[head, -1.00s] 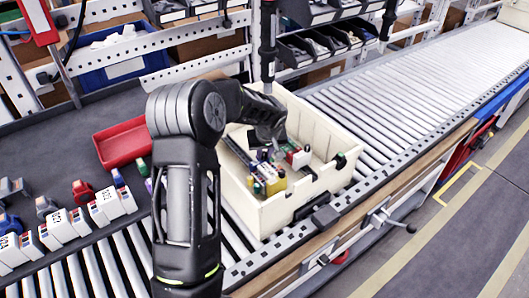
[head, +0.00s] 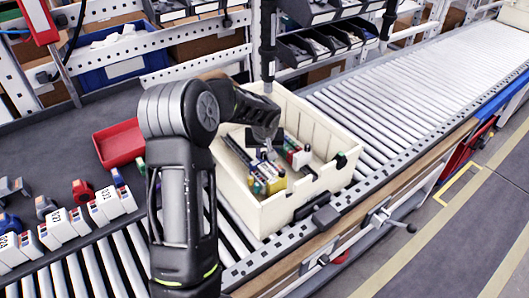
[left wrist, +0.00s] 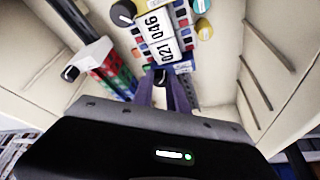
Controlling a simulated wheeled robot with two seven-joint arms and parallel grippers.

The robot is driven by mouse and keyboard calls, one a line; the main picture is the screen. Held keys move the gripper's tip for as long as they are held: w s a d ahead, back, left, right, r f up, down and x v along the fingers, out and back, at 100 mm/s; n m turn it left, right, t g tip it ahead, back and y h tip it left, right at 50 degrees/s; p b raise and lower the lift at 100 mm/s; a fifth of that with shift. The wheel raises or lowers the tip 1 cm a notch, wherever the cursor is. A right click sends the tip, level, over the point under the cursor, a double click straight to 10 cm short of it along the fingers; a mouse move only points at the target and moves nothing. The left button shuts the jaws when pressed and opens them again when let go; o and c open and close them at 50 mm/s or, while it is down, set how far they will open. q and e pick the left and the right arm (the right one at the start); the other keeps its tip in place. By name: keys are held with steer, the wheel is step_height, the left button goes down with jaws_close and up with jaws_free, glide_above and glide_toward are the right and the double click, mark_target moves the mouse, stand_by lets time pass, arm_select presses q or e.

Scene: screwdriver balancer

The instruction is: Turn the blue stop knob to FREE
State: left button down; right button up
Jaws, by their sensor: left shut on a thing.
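My left gripper (head: 268,150) reaches down into the cream tote (head: 318,190), among small coloured device blocks. In the left wrist view its narrow purple-grey fingers (left wrist: 165,88) are shut on a small dark knob with a pale mark (left wrist: 160,75). The knob is at the end of a block with white labels (left wrist: 163,42) reading 021 and 046. Its colour is hard to tell there, so I cannot be sure that it is the blue stop knob. A separate blue knob (head: 8,224) is on the bench at far left. My right gripper is not in view.
Tote walls stand close around my left gripper. A yellow block (head: 275,184) lies inside. A black column (head: 268,45) rises behind the tote. A red tray (head: 120,143) and several labelled blocks are at left. The roller conveyor (head: 400,100) beyond the tote is clear.

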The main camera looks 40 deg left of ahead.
arm_select(q)
steer(key=m, duration=0.1)
steer(key=m+h, duration=0.1)
steer(key=m+t, duration=0.1)
steer(key=m, duration=0.1)
steer(key=shift+s+a+p, duration=0.1)
steer(key=shift+a+p, duration=0.15)
steer(key=shift+p, duration=0.1)
steer(key=m+h, duration=0.1)
steer(key=m, duration=0.1)
steer(key=shift+a+m, duration=0.1)
steer(key=shift+m, duration=0.3)
steer(key=m+h, duration=0.1)
steer(key=m, duration=0.1)
steer(key=m+h+b, duration=0.1)
steer(key=m, duration=0.1)
steer(key=shift+a+f+m, duration=0.15)
steer(key=shift+m, duration=0.15)
steer(key=m+h+b, duration=0.1)
steer(key=m, duration=0.1)
steer(key=m+g+b, duration=0.1)
steer(key=m, duration=0.1)
steer(key=shift+a+m+h, duration=0.1)
steer(key=shift+m+h, duration=0.3)
steer(key=c, duration=1.3)
jaws_free()
